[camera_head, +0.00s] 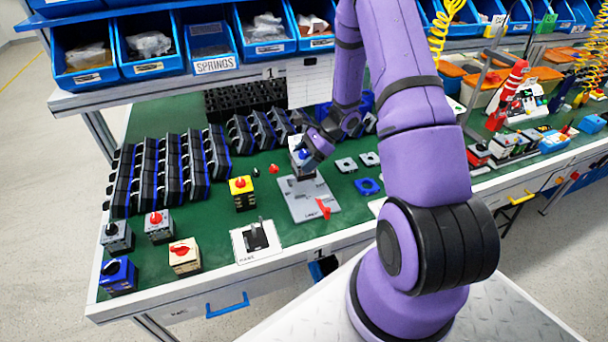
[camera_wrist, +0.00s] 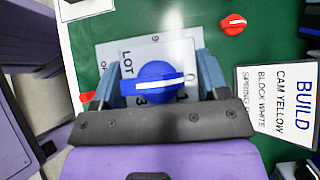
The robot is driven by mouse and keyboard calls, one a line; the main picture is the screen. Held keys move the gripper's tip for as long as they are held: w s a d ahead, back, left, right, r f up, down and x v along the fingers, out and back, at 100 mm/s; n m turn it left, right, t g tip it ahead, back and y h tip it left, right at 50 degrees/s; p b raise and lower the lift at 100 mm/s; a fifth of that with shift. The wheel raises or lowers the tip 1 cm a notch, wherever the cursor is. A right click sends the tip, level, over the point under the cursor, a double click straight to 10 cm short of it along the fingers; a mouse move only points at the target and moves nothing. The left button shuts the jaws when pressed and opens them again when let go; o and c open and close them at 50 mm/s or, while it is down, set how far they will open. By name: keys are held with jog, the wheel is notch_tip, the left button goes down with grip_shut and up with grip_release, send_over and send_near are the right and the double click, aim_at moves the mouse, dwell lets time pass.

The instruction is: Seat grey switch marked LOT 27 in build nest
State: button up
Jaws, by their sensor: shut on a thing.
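A switch with a blue knob (camera_wrist: 157,82) and a pale grey top plate (camera_wrist: 128,58) printed LOT is between my gripper's two blue-grey fingers (camera_wrist: 158,82) in the wrist view. The number after LOT is hidden by the knob. In the head view my gripper (camera_head: 305,154) is shut on this switch, over the back of a grey fixture plate (camera_head: 303,208) with a red lever (camera_head: 323,208), apparently the build nest. I cannot tell whether the switch touches the plate. The switch's underside is hidden.
Other switches stand at left: yellow (camera_head: 242,194), beige (camera_head: 184,256), blue (camera_head: 119,277) and two grey. A white plate with a black block (camera_head: 257,239) lies in front. Black racks (camera_head: 165,168) fill the back left. A BUILD card (camera_wrist: 280,105) lies beside my gripper.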

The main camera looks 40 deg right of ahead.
jog(key=shift+f, duration=2.7)
jog(key=shift+f, duration=0.15)
jog(key=o, duration=1)
